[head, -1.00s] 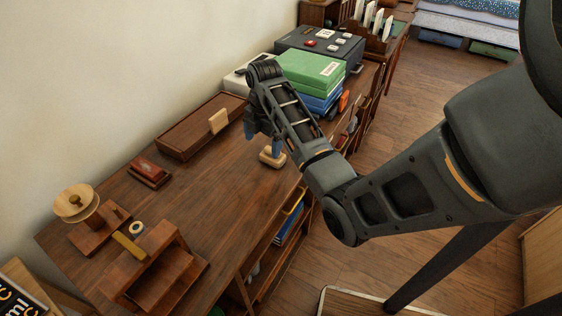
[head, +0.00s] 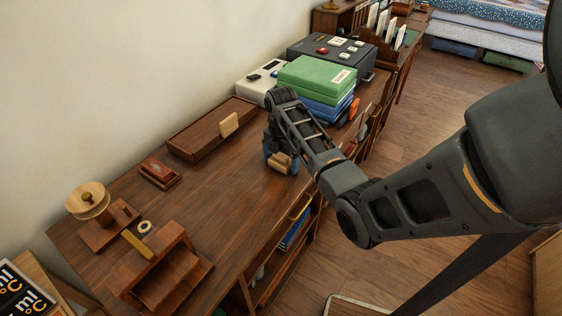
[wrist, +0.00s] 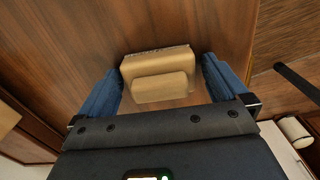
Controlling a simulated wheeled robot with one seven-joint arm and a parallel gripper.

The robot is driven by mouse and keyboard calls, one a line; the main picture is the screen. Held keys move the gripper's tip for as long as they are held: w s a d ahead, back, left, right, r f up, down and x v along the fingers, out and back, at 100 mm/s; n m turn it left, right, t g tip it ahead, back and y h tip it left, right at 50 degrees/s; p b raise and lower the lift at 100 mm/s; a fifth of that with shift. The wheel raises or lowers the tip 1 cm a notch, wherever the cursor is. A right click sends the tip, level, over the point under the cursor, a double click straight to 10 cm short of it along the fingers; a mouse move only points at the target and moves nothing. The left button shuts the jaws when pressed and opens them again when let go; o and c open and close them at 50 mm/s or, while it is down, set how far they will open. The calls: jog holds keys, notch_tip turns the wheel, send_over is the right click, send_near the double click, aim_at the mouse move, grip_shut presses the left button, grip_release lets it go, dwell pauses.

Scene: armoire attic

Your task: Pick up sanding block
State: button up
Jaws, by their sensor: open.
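The sanding block appears to be the pale wooden block with a rounded grip on top (head: 279,165), near the front edge of the brown desk (head: 215,205). In the wrist view the block (wrist: 157,67) lies between my two blue fingers, with a gap visible on each side. My gripper (head: 281,157) is open and low over the desk around the block. In the head view, my gripper hides part of the block.
Green and blue boxes (head: 317,75) are stacked behind my gripper. A wooden stand (head: 165,268) is at the front left. The desk's middle is clear.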

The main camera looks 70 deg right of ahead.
aim_at(282, 154)
jog(key=shift+c, duration=0.2)
jog(key=c, duration=0.9)
jog(key=shift+c, duration=0.2)
jog(key=r, duration=0.4)
jog(key=shift+d+r, duration=0.2)
jog(key=shift+r, duration=0.05)
jog(key=s+d+r, duration=0.2)
jog(key=s+d+r+b, duration=0.1)
jog(key=s+d+r, duration=0.1)
jog(key=s+d, duration=0.1)
jog(key=s+d+r, duration=0.2)
jog(key=d, duration=0.1)
jog(key=shift+s+d+r+b, duration=0.25)
jog(key=shift+s+r+b, duration=0.05)
jog(key=shift+b, duration=0.05)
